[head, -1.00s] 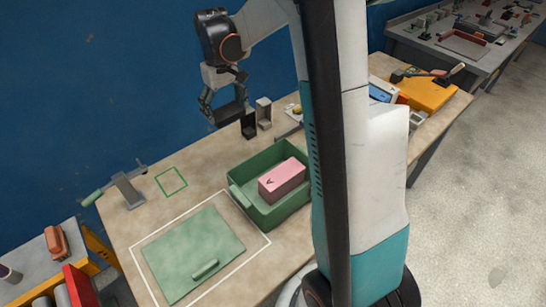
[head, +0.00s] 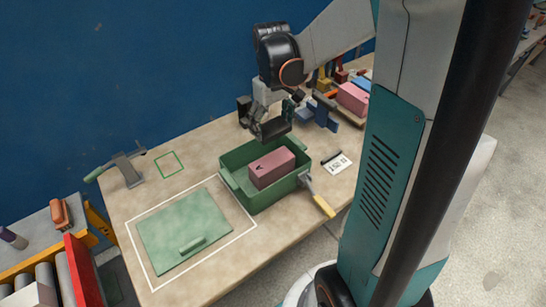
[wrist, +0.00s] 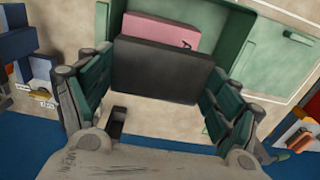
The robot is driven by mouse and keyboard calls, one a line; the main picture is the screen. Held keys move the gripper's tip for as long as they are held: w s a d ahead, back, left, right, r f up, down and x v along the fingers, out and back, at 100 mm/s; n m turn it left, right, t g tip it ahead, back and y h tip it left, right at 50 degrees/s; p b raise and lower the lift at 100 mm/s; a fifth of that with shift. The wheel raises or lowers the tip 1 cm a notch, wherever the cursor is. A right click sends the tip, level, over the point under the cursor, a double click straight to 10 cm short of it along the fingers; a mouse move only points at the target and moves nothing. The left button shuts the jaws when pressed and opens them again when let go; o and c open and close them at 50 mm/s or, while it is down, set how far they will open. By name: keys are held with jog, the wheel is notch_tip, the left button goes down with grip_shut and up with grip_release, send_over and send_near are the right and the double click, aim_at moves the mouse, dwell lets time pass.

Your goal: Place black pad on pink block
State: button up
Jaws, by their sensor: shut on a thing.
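The black pad (head: 275,130) is held by my gripper (head: 272,120) above the far rim of the green tray (head: 230,182). In the wrist view the pad (wrist: 162,72) lies between the green-padded fingers of my gripper (wrist: 160,88), which is shut on it. The pink block (head: 270,169), with a dark mark on top, sits inside the tray. In the wrist view the pad hides part of the pink block (wrist: 160,30). The pad is apart from the block, higher and farther back.
A green lid-like plate (head: 185,230) lies in a white outline left of the tray. A yellow-handled tool (head: 318,198) and a white card (head: 337,163) lie to the right. A grey stand (head: 128,170) is at the far left. Black holder (head: 244,110) stands behind.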

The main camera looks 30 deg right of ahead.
aim_at(272, 160)
notch_tip(272, 160, down, 12)
jog(key=b, duration=0.3)
jog(key=shift+f+b, duration=0.2)
jog(key=shift+b, duration=0.1)
jog(key=shift+f, duration=0.1)
jog(key=shift+f, duration=0.15)
jog(key=o, duration=1)
notch_tip(272, 160, up, 13)
jog(key=p, duration=0.4)
jog(key=shift+f, duration=0.2)
